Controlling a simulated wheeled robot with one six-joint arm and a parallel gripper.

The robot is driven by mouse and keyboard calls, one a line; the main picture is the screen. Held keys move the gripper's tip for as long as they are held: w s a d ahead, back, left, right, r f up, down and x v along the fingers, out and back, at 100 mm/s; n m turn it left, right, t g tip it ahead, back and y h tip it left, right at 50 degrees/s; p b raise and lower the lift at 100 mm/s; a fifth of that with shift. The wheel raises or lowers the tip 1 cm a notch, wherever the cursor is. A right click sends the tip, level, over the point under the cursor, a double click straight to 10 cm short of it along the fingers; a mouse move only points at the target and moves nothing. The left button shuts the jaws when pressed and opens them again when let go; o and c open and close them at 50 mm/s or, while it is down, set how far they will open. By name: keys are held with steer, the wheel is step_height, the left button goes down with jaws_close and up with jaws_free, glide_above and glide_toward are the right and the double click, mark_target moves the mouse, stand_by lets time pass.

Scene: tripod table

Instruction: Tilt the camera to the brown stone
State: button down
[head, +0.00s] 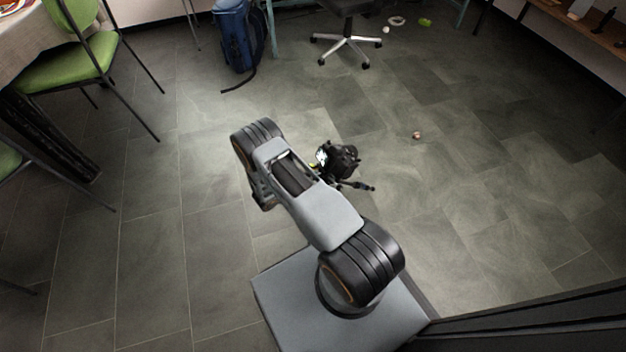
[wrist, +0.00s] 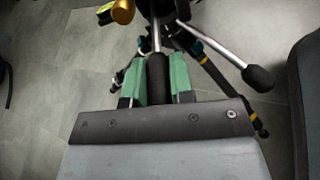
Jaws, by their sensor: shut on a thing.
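A black camera on a tripod (head: 342,158) stands on the floor beside my arm, partly hidden by it in the head view. A small lit screen shows on its left side. In the wrist view, my gripper (wrist: 155,78) has its green-padded fingers shut on a black handle (wrist: 157,68) on a metal rod running up to the tripod head. A second lever with a black knob (wrist: 258,78) sticks out to the right. A small brown stone (head: 417,135) lies on the floor, right of the camera and apart from it. My gripper is hidden in the head view.
A blue backpack (head: 237,35) and an office chair (head: 346,40) stand at the back. Green chairs (head: 80,58) are at the left and a wooden shelf (head: 580,25) at the upper right. The tiled floor around the stone is mostly clear.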

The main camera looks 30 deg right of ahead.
steer(key=shift+a, duration=0.15)
steer(key=c, duration=1)
jaws_free()
steer(key=p+v, duration=0.3)
steer(key=v, duration=1)
steer(key=shift+s+a+r+p, duration=0.15)
steer(key=shift+a+r+p, duration=0.05)
steer(key=shift+a+p, duration=0.1)
